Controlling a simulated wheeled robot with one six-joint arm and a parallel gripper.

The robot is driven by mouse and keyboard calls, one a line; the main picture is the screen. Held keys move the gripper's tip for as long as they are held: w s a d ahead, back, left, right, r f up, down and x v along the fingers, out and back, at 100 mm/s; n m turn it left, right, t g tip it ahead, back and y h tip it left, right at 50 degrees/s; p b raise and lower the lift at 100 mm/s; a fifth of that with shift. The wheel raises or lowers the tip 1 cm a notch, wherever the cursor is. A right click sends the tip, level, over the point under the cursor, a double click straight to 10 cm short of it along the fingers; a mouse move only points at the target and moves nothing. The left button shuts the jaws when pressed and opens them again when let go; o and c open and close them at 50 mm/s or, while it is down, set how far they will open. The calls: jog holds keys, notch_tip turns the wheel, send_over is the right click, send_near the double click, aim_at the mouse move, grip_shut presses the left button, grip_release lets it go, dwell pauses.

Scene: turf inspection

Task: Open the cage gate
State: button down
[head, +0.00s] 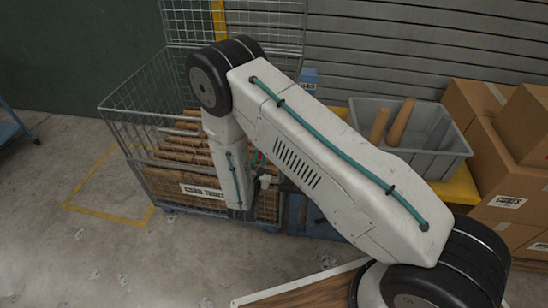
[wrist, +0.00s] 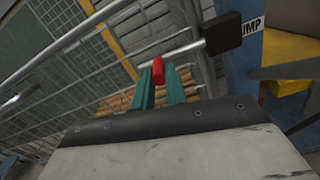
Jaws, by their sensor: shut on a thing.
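The wire cage (head: 137,97) stands on the left in the head view, filled with tan rolls (head: 185,150) and bearing a white label plate on its front. In the wrist view my gripper (wrist: 160,87) has two green fingers, closed around a small red piece (wrist: 158,69) on a pale metal bar (wrist: 188,48). A dark block (wrist: 222,33) sits at the bar's right end. The wire mesh (wrist: 75,60) and rolls show beyond the fingers. In the head view my arm covers the cage's right side and mostly hides the gripper.
A grey bin (head: 440,140) with two tan rolls stands on a yellow surface at right, beside stacked cardboard boxes (head: 515,185). A yellow floor line (head: 105,213) runs beside the cage. A wooden-topped surface (head: 305,293) is at the front. Floor at front left is clear.

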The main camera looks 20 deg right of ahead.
jog(key=shift+s+a+f, duration=0.2)
jog(key=shift+a, duration=0.05)
jog(key=shift+s+d, duration=0.1)
jog(key=shift+s, duration=0.05)
jog(key=shift+f, duration=0.1)
dwell(0.4)
dwell(0.3)
jog(key=c, duration=1.4)
grip_release()
